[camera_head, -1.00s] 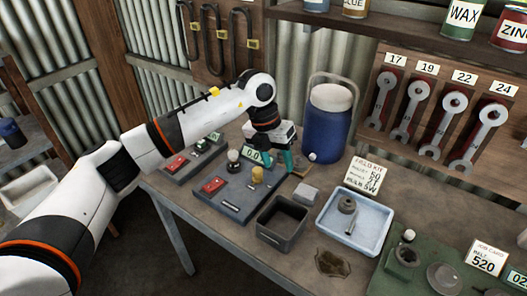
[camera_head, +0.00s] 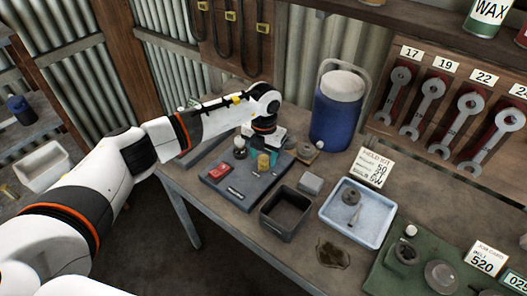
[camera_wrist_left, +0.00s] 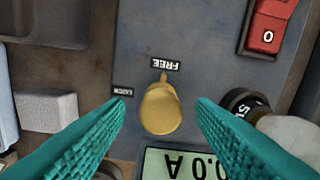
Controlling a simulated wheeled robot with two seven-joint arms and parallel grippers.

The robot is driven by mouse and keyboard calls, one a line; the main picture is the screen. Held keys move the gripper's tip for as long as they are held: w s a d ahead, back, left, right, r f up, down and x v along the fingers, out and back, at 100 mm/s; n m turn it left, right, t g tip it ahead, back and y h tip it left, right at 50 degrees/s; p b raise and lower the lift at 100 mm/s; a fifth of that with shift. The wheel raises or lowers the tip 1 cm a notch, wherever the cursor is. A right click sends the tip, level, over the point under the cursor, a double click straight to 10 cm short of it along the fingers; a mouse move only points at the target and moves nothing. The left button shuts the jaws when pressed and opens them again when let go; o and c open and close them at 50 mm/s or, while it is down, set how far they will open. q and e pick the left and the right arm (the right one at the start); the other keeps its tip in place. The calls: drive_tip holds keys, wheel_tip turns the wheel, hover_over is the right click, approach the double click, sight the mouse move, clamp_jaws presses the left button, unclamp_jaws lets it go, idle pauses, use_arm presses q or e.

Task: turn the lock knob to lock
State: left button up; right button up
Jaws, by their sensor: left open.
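The yellow lock knob (camera_wrist_left: 160,108) stands on the grey panel (camera_wrist_left: 75,75), its pointer towards the FREE label (camera_wrist_left: 163,64). The LOCK label (camera_wrist_left: 123,91) is to the left of the knob in the wrist view. My left gripper (camera_wrist_left: 160,103) is open, with one teal finger on each side of the knob and a gap visible on both sides. In the head view the knob (camera_head: 263,161) shows just in front of my left gripper (camera_head: 262,152), which hides the rear part of the panel (camera_head: 222,192). My right gripper is not in view.
On the panel are a red switch (camera_wrist_left: 268,22), a dark dial (camera_wrist_left: 245,104) and a display (camera_wrist_left: 185,165). A dark open bin (camera_head: 287,211), grey block (camera_head: 310,184), blue tray (camera_head: 344,231) and blue jug (camera_head: 338,112) stand near the panel.

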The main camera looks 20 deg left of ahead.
use_arm(q)
drive_tip(key=shift+s+f, duration=0.1)
drive_tip(key=shift+f, duration=0.25)
drive_tip(key=c, duration=1)
drive_tip(key=shift+o, duration=0.2)
